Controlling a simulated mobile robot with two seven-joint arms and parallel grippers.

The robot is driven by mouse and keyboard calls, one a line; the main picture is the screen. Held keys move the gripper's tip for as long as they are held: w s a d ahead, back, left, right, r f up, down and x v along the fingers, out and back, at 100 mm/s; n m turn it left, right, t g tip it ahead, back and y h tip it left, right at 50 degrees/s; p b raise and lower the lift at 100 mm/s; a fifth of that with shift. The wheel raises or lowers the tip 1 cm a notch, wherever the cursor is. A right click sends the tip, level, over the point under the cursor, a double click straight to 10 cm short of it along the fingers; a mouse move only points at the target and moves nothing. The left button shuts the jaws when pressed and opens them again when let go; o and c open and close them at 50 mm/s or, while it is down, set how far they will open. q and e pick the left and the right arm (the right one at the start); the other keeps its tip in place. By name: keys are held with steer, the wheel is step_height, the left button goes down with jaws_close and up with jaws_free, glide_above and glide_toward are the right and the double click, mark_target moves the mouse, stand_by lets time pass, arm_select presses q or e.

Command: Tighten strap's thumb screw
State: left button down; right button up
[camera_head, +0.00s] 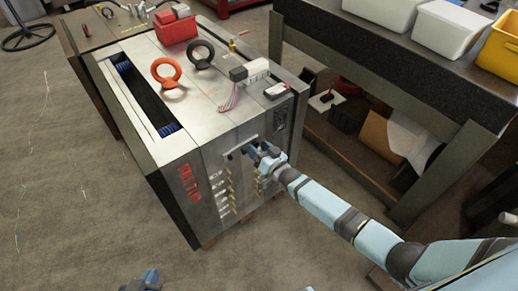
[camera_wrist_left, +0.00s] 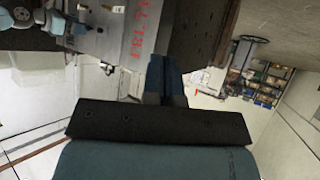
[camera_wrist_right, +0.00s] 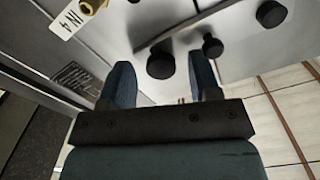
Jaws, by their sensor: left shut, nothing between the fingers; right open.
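The mould base (camera_head: 225,130) is a large grey steel block. In the right wrist view, a dark strap bar (camera_wrist_right: 170,36) lies at a slant across its face. A large black round thumb screw (camera_wrist_right: 161,64) sits by the strap's lower end, and a smaller black knob (camera_wrist_right: 212,46) is to its right. My right gripper (camera_head: 255,151) is at the face; its open fingers lie either side of the large knob's line, with no clear contact. My left gripper (camera_head: 143,281) is shut and empty at the bottom edge, away from the block; its fingers also show in the left wrist view (camera_wrist_left: 163,78).
Another black knob (camera_wrist_right: 271,14) and a brass fitting (camera_wrist_right: 92,5) with a white label are on the face. On top stand an orange lifting ring (camera_head: 166,72), a black ring (camera_head: 200,53) and a red box (camera_head: 176,27).

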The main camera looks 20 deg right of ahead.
arm_select(q)
steer(key=shift+r+p, duration=0.3)
steer(key=shift+p, duration=0.45)
arm_select(e)
steer(key=v, duration=1.3)
steer(key=shift+s, duration=0.4)
steer(key=shift+d, duration=0.1)
